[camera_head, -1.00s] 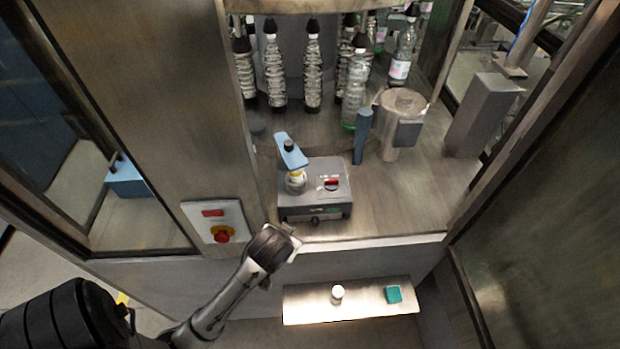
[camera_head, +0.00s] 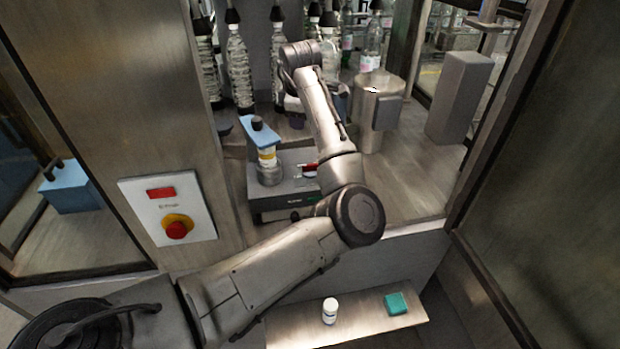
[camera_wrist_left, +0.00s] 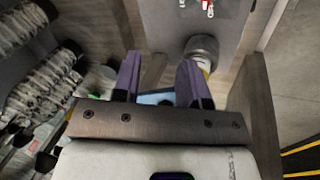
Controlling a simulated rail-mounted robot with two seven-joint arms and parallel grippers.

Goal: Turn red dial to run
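A red dial part with white marks (camera_head: 308,170) sits on top of a grey box (camera_head: 285,205); my left forearm partly covers the box. In the left wrist view, a red and white piece (camera_wrist_left: 208,8) shows at the top edge. A red knob on a yellow base (camera_head: 177,229) sits on a white panel at the left. My left gripper (camera_head: 294,103) is behind the box, above the machine deck, and partly hidden by my arm. In the wrist view, its purple fingers (camera_wrist_left: 158,62) are apart with nothing gripped. My right gripper is not in view.
A small labelled bottle (camera_head: 267,157) stands in a grey holder under a blue arm (camera_head: 262,131). A metal cylinder (camera_head: 372,125) is at the right. A white jar (camera_head: 330,311) and green block (camera_head: 396,303) sit on the front shelf.

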